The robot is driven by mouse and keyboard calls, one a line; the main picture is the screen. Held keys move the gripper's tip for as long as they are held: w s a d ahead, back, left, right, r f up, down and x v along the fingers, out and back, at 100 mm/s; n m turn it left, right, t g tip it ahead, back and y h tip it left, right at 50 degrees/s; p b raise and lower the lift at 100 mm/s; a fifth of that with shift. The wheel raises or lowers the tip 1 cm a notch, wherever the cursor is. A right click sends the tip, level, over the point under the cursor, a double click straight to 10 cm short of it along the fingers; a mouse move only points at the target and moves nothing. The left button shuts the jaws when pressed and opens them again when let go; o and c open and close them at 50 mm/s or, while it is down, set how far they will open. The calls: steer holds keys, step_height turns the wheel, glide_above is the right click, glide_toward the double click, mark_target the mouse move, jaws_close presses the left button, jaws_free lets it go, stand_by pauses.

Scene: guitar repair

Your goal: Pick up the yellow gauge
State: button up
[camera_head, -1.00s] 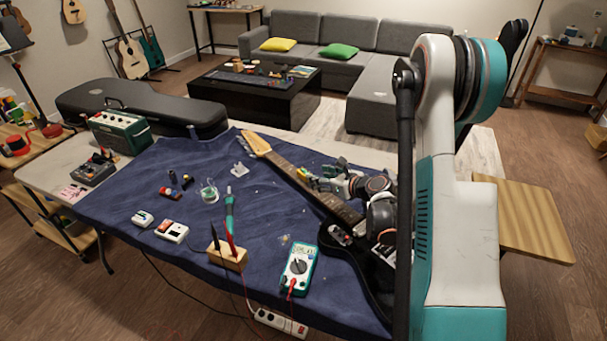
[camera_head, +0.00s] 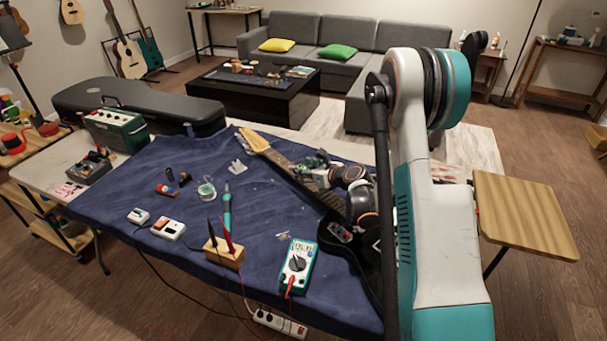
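My gripper (camera_head: 313,172) is at the end of my arm, over the guitar's neck near the middle of the blue-covered table. It is small and seen from behind, and its finger gap cannot be made out. The electric guitar (camera_head: 283,163) lies diagonally on the blue cloth, with its pale headstock toward the back. I cannot pick out a yellow gauge with certainty. Small details around the gripper are too small to tell apart, and my wrist and arm hide part of the guitar's body.
The blue cloth (camera_head: 130,192) holds a teal multimeter (camera_head: 297,264), a wooden block (camera_head: 224,253) with probes, a soldering iron (camera_head: 227,208), a solder spool (camera_head: 206,190) and small white boxes (camera_head: 168,229). A black guitar case (camera_head: 140,105) and a green amplifier (camera_head: 116,129) stand behind.

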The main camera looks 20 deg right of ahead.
jaws_close()
